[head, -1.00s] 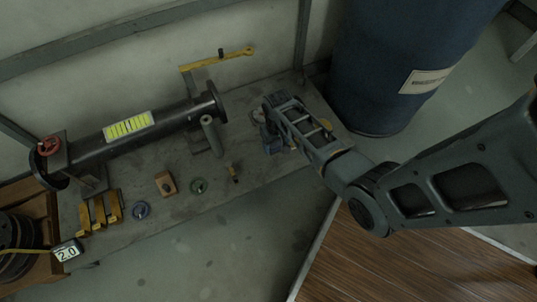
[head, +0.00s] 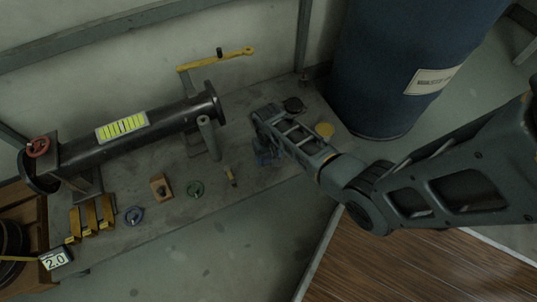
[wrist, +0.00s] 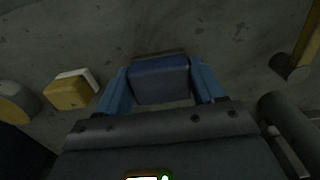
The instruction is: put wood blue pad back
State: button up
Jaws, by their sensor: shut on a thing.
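My gripper (head: 265,158) is low over the right part of the grey bench, at the end of the arm reaching in from the right. In the wrist view its two blue fingers (wrist: 160,88) are shut on the sides of a dark blue pad (wrist: 160,78). In the head view the pad is a dim blue patch, mostly hidden by the gripper. I cannot tell whether it touches the bench. A small wooden block (head: 160,188) with a dark spot lies farther left on the bench, apart from my gripper.
A black flanged pipe (head: 150,130) and yellow lever (head: 220,60) stand behind. A green ring (head: 195,188), blue-purple ring (head: 134,215) and yellow blocks (head: 92,214) lie left. A black disc (head: 293,104), yellow disc (head: 324,130) and blue barrel (head: 390,70) are right.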

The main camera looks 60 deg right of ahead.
jog(key=o, duration=1)
jog(key=shift+f, duration=0.1)
notch_tip(320, 180, up, 12)
jog(key=p, duration=0.7)
jog(key=s+a+n+t, duration=0.15)
jog(key=a+t, duration=0.25)
jog(key=a, duration=0.9)
jog(key=s+a+r+t, duration=0.3)
jog(key=s+a+r, duration=0.2)
jog(key=s+a, duration=0.15)
jog(key=s+r+n+t, duration=0.1)
jog(key=s+r, duration=0.4)
jog(key=r, duration=0.5)
jog(key=s+r+n+t, duration=0.2)
jog(key=s+r+t, duration=0.2)
jog(key=r, duration=0.6)
jog(key=s+r+n+t, duration=0.2)
jog(key=s+r, duration=0.4)
jog(key=r, duration=0.4)
jog(key=shift+s+d+r+t, duration=0.15)
jog(key=shift+s+d+t, duration=0.15)
jog(key=shift+t, duration=0.2)
